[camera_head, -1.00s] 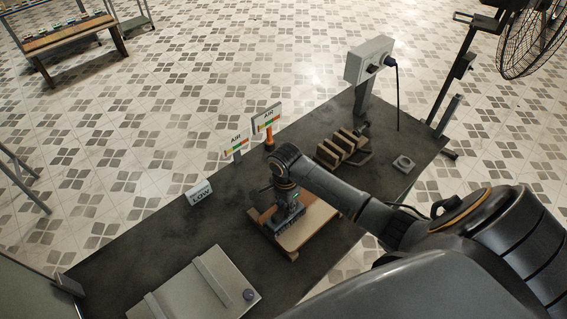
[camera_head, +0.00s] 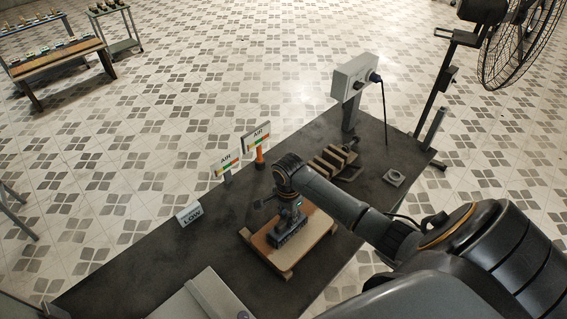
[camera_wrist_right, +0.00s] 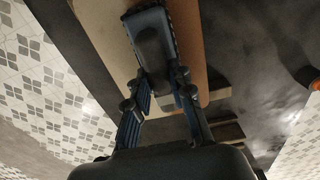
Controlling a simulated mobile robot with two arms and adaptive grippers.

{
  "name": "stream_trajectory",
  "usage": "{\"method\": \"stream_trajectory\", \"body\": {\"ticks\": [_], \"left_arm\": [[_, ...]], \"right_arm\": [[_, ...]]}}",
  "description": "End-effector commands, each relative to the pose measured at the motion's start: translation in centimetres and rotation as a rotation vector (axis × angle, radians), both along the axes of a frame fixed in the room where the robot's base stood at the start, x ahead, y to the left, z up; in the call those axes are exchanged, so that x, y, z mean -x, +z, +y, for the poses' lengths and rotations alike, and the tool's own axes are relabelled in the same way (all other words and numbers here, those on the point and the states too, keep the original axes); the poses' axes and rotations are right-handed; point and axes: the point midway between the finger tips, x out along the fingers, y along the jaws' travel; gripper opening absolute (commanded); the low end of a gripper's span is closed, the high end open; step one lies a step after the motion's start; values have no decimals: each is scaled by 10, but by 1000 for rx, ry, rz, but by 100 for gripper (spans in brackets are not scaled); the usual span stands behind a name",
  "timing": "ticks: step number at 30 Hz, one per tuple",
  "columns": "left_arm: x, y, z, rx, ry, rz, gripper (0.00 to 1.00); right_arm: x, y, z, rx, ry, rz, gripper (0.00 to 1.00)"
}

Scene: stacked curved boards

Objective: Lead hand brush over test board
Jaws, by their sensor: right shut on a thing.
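The test board (camera_head: 318,230) lies on the dark table, tan on one side and orange-brown on the other, with wooden strips under its edges. My right gripper (camera_head: 294,212) is over the board, pointing down, shut on the dark blue-grey hand brush (camera_head: 288,235). The brush lies across the middle of the board and appears to touch it. The right wrist view shows the brush (camera_wrist_right: 150,38) beyond the fingers (camera_wrist_right: 163,100), with the board (camera_wrist_right: 103,30) under it. The bristle contact is hidden. My left gripper is not in view.
Stacked curved boards (camera_head: 333,160) stand behind my right arm, near a grey box on a post (camera_head: 355,76) with a cable. A grey lidded case (camera_head: 190,305) lies at front left.

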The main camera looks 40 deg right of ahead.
Motion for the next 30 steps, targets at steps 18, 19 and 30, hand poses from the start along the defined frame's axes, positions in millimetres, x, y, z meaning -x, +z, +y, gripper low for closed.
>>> {"method": "stream_trajectory", "body": {"ticks": [18,19,30], "left_arm": [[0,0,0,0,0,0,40],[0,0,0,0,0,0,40],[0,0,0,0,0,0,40]], "right_arm": [[-2,1,-17,3,-1,1,0],[-2,1,-19,3,-1,1,0],[-7,2,-44,1,0,-1,0]]}}
